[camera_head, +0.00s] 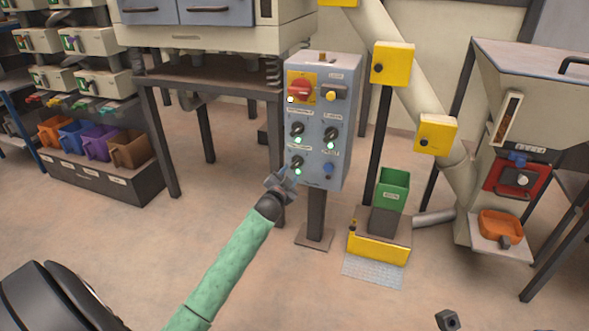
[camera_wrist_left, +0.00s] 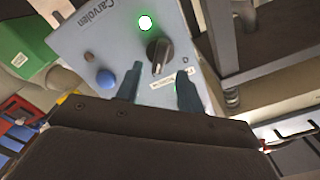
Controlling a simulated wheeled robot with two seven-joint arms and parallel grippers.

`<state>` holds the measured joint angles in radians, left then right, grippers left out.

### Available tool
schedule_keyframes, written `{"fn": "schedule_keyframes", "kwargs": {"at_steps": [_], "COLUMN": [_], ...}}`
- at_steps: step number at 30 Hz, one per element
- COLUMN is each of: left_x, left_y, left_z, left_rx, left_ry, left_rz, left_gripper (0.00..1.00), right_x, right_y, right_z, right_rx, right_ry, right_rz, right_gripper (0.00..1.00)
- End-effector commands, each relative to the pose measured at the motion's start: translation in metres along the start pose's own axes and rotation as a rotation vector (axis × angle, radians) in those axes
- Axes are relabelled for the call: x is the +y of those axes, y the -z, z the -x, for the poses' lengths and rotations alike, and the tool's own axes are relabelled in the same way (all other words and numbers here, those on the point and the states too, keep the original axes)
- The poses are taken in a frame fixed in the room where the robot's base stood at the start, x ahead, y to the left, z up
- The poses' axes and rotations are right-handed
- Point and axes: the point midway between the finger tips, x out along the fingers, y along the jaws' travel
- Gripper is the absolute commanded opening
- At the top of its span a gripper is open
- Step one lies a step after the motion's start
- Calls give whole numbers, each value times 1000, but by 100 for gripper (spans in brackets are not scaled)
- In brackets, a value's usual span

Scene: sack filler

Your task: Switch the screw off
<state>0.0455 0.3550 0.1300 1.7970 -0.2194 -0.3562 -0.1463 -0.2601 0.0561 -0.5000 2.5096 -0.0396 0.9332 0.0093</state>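The grey-blue control panel (camera_head: 318,120) stands on a post and has several black knobs, most with a lit green lamp beneath. The labels are too small to read, so I cannot tell which knob is the screw's. My left gripper (camera_head: 283,180) is just below and left of the lowest left knob (camera_head: 297,162). In the left wrist view this knob (camera_wrist_left: 158,55) is ahead of my open, empty left gripper (camera_wrist_left: 158,88), between the fingertips and apart from them. Its lamp (camera_wrist_left: 145,22) is lit green. A small dark end at the bottom right looks like my right gripper (camera_head: 448,320); its fingers are unclear.
A blue button (camera_wrist_left: 105,78) sits beside the knob. A red and yellow switch (camera_head: 301,88) is at the panel's top left. A bench leg (camera_head: 276,130) stands close left of the panel. A green bin (camera_head: 393,188) is on a yellow-edged stand at right.

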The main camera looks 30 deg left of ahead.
Motion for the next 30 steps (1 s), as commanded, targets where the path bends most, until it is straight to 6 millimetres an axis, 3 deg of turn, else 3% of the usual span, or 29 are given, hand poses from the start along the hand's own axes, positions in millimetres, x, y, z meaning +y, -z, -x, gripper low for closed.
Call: {"fn": "schedule_keyframes", "kwargs": {"at_steps": [6, 12, 25, 30], "left_x": [1, 0, 0, 0], "left_y": [-1, -1, 0, 0], "left_z": [-31, -49, -55, -55], "left_rx": [1, 0, -1, -1], "left_ry": [0, 0, -1, -1], "left_rz": [0, 0, 0, 0], "left_gripper": [38, 38, 38, 5], "right_x": [-1, -2, -2, -2], "right_y": [-1, -2, -2, -2], "right_z": [9, 14, 15, 15], "right_rx": [-5, -12, -18, -18], "right_ry": [5, 13, 17, 16], "right_rz": [-3, -1, 1, 1], "right_gripper": [0, 0, 0, 0]}}
